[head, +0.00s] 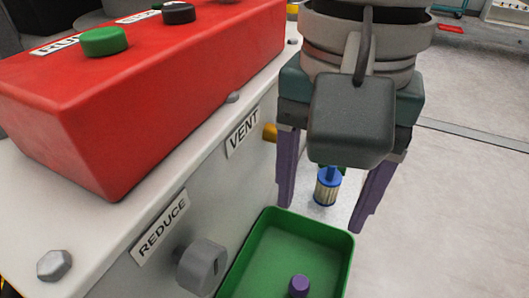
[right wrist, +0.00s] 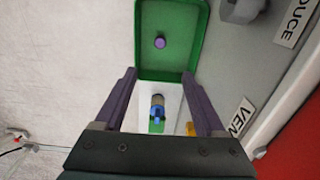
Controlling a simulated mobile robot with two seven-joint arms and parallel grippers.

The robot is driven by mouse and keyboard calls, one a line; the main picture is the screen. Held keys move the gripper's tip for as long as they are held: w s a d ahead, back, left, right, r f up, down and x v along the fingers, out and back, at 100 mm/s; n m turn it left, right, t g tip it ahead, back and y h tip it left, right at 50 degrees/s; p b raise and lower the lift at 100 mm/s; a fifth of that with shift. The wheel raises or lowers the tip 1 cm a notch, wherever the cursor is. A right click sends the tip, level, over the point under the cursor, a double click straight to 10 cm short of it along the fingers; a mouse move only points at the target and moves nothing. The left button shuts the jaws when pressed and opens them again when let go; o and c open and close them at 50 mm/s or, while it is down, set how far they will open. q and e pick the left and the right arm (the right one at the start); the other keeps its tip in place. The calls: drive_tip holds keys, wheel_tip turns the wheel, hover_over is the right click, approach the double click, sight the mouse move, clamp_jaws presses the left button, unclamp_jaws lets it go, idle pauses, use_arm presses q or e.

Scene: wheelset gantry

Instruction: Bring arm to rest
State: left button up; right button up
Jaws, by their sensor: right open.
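My right gripper (head: 327,203) hangs in the upper middle of the head view with its two purple fingers spread wide and nothing between them. In the right wrist view the open fingers (right wrist: 160,85) reach toward the green tray. A small blue-capped cylinder (head: 326,187) with a pale ribbed middle stands beyond the fingers. It also shows in the right wrist view (right wrist: 157,106), between the fingers but apart from them. My left gripper is in neither view.
A red control box (head: 160,100) with a green button (head: 104,41) and a black button (head: 179,13) sits on a grey housing with a REDUCE label (head: 160,228), a VENT label (head: 243,132) and a grey knob (head: 202,267). A green tray (head: 343,262) holds a purple peg (head: 299,286). Open floor lies right.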

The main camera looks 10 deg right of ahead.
drive_tip(key=s+a+r+n+t+y+p, duration=0.1)
drive_tip(key=s+a+r+n+y+p, duration=0.15)
drive_tip(key=r+p, duration=0.7)
drive_tip(key=s+a+r+n+t+y+p, duration=0.1)
drive_tip(key=s+a+r+n+y+p, duration=0.2)
drive_tip(key=r+p, duration=0.65)
drive_tip(key=s+d+r+n+t+h+p, duration=0.1)
drive_tip(key=s+d+r+n+h+p, duration=0.15)
drive_tip(key=d+r+p, duration=0.5)
drive_tip(key=s+d+r+n+t+h+p, duration=0.1)
drive_tip(key=s+d+r+h+p, duration=0.3)
drive_tip(key=d+p, duration=0.6)
wheel_tip(320, 180, up, 36)
drive_tip(key=a+y+p, duration=0.1)
drive_tip(key=a+p, duration=0.1)
drive_tip(key=p, duration=3.4)
drive_tip(key=shift+a+r+p, duration=0.2)
drive_tip(key=shift+a+p, duration=0.15)
drive_tip(key=shift+p, duration=0.05)
drive_tip(key=shift+s, duration=0.1)
